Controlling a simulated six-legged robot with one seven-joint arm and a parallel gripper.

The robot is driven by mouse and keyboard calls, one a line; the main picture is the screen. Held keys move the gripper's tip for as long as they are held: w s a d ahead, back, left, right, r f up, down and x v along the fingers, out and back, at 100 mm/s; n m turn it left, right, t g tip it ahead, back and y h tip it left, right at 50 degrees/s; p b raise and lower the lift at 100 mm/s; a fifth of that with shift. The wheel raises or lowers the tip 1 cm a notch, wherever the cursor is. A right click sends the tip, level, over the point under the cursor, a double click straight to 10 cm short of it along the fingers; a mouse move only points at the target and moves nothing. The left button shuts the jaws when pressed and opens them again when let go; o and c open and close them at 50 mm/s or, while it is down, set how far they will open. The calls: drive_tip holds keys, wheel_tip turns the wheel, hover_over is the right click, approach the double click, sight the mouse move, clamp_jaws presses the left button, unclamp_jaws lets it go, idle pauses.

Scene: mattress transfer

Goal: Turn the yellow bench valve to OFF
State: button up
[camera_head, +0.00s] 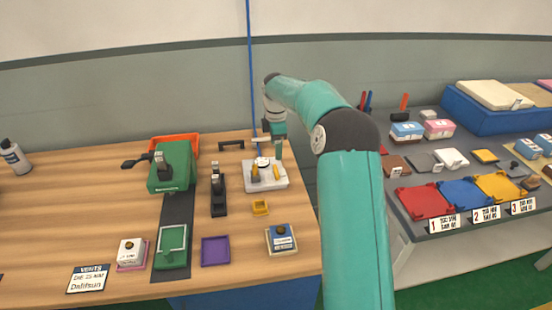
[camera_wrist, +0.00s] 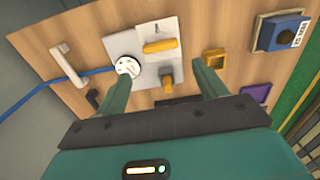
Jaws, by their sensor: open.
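The bench valve unit is a pale grey plate (camera_head: 265,187) on the wooden bench, with two yellow handles (camera_head: 255,174) and a round white gauge. In the wrist view, one yellow handle (camera_wrist: 160,46) lies crosswise near the far part of the plate. The other yellow handle (camera_wrist: 168,77) is nearer and sits between my fingers in the picture. The white gauge (camera_wrist: 127,66) is beside the left finger. My gripper (camera_wrist: 160,72) is open and empty above the plate; it also shows in the head view (camera_head: 272,146). Contact with a handle and any OFF marking cannot be made out.
A blue hose (camera_wrist: 65,80) runs to the gauge. A small yellow tray (camera_head: 260,208), a blue-topped box (camera_head: 282,239) and a black upright device (camera_head: 218,193) stand close by. A green machine (camera_head: 172,168) is farther left. A second table with coloured trays (camera_head: 462,192) stands at right.

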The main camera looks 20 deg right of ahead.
drive_tip(key=shift+r, duration=1.8)
drive_tip(key=shift+s, duration=0.1)
